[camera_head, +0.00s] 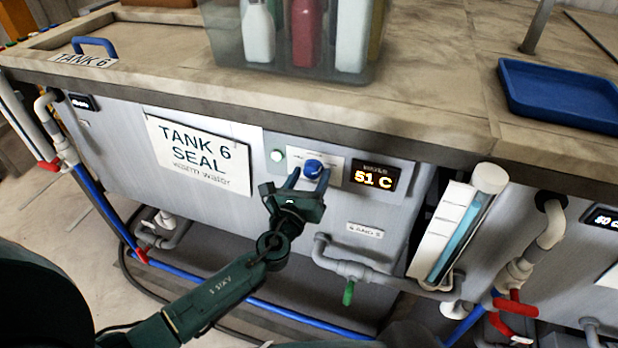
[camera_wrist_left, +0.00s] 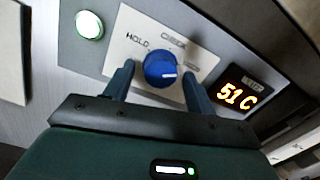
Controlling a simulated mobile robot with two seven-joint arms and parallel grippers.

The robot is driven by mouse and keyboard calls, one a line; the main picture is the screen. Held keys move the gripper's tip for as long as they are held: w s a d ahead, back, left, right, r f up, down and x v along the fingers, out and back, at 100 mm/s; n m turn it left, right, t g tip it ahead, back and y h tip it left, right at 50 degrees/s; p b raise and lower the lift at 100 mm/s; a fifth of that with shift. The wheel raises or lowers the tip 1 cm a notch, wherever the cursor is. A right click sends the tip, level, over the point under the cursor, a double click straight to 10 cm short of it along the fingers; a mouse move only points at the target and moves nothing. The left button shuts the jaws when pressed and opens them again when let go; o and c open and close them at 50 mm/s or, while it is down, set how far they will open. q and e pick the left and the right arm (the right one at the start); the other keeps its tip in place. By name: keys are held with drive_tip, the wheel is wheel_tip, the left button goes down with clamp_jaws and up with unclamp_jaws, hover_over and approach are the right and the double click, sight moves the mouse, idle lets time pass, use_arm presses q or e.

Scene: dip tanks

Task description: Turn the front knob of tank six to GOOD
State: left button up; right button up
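The front panel of tank six (camera_head: 190,150) bears a blue knob (camera_head: 313,168) on a white label plate. In the left wrist view the knob (camera_wrist_left: 160,68) has a short white mark on its right side, pointing right. HOLD reads at the plate's left and CHECK at its top; the right-hand word is too blurred and partly covered to read. My left gripper (camera_head: 307,180) is open, its blue fingers on either side of the knob. In the left wrist view the gripper (camera_wrist_left: 157,84) shows gaps between fingers and knob. My right gripper is not in view.
A lit display (camera_head: 374,178) reading 51 C sits right of the knob, and a lit white-green button (camera_head: 277,156) left of it. Grey pipes (camera_head: 360,268) with a green valve run below. A clear bin of bottles (camera_head: 228,45) and a blue tray (camera_head: 560,92) stand above on the top.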

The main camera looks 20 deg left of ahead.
use_arm(q)
drive_tip(key=shift+s, duration=0.1)
drive_tip(key=s+b, duration=0.1)
drive_tip(key=s, duration=1.2)
drive_tip(key=shift+a+f+b, duration=0.25)
drive_tip(key=shift+a+b, duration=0.1)
drive_tip(key=shift+a, duration=0.05)
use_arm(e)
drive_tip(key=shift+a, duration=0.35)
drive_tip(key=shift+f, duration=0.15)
use_arm(q)
drive_tip(key=s+d+f+n+g+h+p, duration=0.1)
drive_tip(key=s+f+n+g, duration=0.3)
drive_tip(key=n, duration=1.1)
drive_tip(key=s+d+f+n+g+h+p, duration=0.1)
drive_tip(key=s+f+n+g+p, duration=0.2)
drive_tip(key=n, duration=1.2)
drive_tip(key=s+f, duration=0.2)
drive_tip(key=s, duration=0.3)
drive_tip(key=shift+s+d+f+n+g, duration=0.2)
drive_tip(key=shift+d+n+g, duration=0.1)
drive_tip(key=shift+n+g, duration=0.1)
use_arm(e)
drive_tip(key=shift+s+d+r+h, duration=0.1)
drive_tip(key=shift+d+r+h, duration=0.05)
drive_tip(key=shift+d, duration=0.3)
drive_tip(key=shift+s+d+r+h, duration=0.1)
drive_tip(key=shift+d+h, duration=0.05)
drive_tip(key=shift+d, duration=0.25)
